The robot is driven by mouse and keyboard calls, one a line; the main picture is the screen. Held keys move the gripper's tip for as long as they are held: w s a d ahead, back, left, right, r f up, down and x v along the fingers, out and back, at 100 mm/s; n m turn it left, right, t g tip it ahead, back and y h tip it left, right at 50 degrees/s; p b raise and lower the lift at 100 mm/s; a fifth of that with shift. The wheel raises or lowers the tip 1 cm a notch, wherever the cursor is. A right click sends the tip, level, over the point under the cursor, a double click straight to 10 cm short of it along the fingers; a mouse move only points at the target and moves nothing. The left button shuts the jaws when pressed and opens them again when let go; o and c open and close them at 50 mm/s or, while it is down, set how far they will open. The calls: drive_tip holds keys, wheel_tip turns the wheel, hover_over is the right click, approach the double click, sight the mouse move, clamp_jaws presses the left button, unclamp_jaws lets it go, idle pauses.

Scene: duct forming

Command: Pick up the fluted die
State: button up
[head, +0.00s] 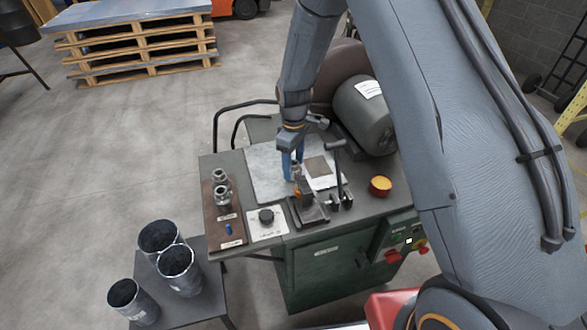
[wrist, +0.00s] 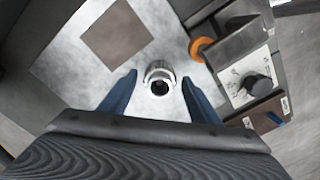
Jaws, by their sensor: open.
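A small silvery metal die (wrist: 160,70) with a round dark hole stands on the pale plate of the bench. In the wrist view it lies between the blue fingertips of my gripper (wrist: 159,80), with a gap on both sides. In the head view my gripper (head: 292,165) points down at the plate, its fingers partly hiding this die (head: 298,173). My gripper is open and holds nothing. Two more metal dies (head: 221,178) stand on a brown board at the left of the bench. Fluting is too small to make out.
A dark block with an orange part (wrist: 203,48) stands close to the right of the die. A lever (head: 338,160), a yellow-orange button (head: 380,185) and a grey motor (head: 363,115) crowd the right. A black knob (head: 266,215) sits on a white plate. Metal ducts (head: 160,237) stand lower left.

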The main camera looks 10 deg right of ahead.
clamp_jaws()
idle(0.3)
drive_tip(key=shift+r, duration=0.1)
